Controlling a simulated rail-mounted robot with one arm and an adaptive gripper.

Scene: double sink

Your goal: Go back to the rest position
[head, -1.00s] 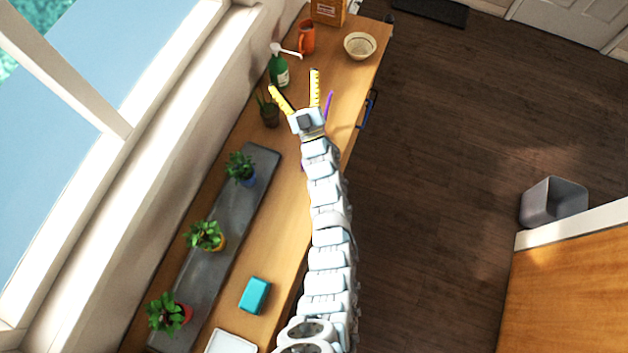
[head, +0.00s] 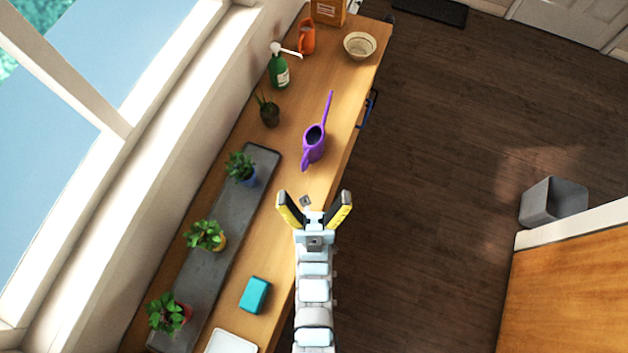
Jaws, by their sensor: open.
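My gripper (head: 314,208) is in the head view, over the right edge of the wooden counter (head: 272,222). Its two yellow-and-black fingers are spread wide with nothing between them. My arm runs from the bottom of the picture up to it. A purple watering can (head: 313,143) with a long thin spout stands on the counter beyond the gripper, apart from it. A small grey square thing (head: 306,201) shows by the left finger; I cannot tell what it is.
A dark tray (head: 211,262) holds several potted plants along the window. A teal block (head: 255,295) and a white dish (head: 231,342) lie nearer. A green bottle (head: 279,72), an orange jug (head: 307,37) and a bowl (head: 360,46) stand at the far end.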

